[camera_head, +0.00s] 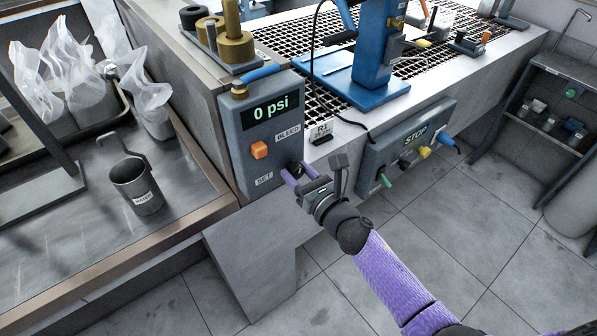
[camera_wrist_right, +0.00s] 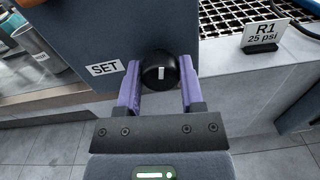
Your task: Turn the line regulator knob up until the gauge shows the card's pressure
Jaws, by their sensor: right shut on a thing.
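The grey regulator box (camera_head: 265,140) stands at the bench corner with a display (camera_head: 272,108) reading 0 psi. Its black knob (camera_wrist_right: 160,72) has a white pointer mark that stands upright in the right wrist view, beside a SET label (camera_wrist_right: 104,68). My right gripper (camera_head: 290,174) is shut on the knob, with its purple fingers on either side; the gripper also shows in the right wrist view (camera_wrist_right: 160,92). The card (camera_wrist_right: 264,37) reads R1, 25 psi; it also stands in the head view (camera_head: 321,132). My left gripper is not in view.
An orange BLEED button (camera_head: 259,150) sits above the knob on the same box. A STOP panel (camera_head: 408,146) with coloured fittings is to the right. A metal cup (camera_head: 136,186) stands on the left bench. A blue machine (camera_head: 367,80) stands behind.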

